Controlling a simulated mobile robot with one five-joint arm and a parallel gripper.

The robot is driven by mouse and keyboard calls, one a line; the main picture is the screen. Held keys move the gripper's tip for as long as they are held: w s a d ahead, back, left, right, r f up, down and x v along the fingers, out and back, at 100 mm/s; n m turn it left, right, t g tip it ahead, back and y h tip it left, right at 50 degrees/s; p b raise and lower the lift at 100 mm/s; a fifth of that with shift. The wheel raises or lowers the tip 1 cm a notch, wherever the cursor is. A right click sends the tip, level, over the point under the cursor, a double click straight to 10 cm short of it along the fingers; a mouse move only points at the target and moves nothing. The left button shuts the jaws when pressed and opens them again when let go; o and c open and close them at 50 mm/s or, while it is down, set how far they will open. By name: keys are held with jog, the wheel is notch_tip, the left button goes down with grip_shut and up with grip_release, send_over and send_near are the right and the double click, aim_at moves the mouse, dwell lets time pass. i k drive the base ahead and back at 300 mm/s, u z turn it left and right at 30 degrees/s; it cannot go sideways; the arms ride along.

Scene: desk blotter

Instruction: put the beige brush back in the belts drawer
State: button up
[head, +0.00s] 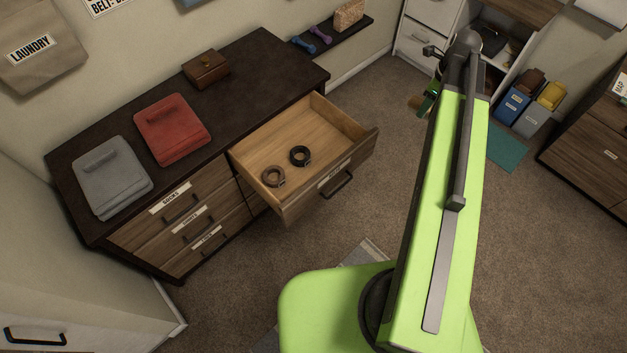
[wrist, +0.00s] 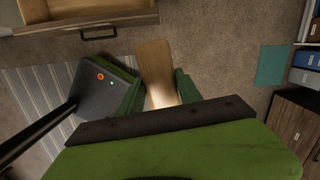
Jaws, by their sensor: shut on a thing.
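My gripper (wrist: 158,98) is shut on the beige brush (wrist: 154,62), whose flat wooden end sticks out past the green fingers in the wrist view. The rest of the brush is hidden by the gripper. In the head view my gripper (head: 431,103) is partly behind my arm, and a small brown end of the brush (head: 416,102) shows beside it. The belts drawer (head: 348,128) is pulled open to the left of my gripper. A black coiled belt (head: 300,156) and a brown coiled belt (head: 273,177) lie inside it. The drawer front (wrist: 84,24) shows at upper left in the wrist view.
The dark dresser (head: 250,80) carries a grey folded garment (head: 112,178), a red folded garment (head: 172,129) and a wooden box (head: 206,69). A wall shelf (head: 341,39) is behind. The drawer's back half is clear.

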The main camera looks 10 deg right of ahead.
aim_at(327, 143)
jog(key=z, duration=1.35)
jog(key=k, duration=0.15)
jog(key=u, duration=2.55)
jog(key=i, duration=0.95)
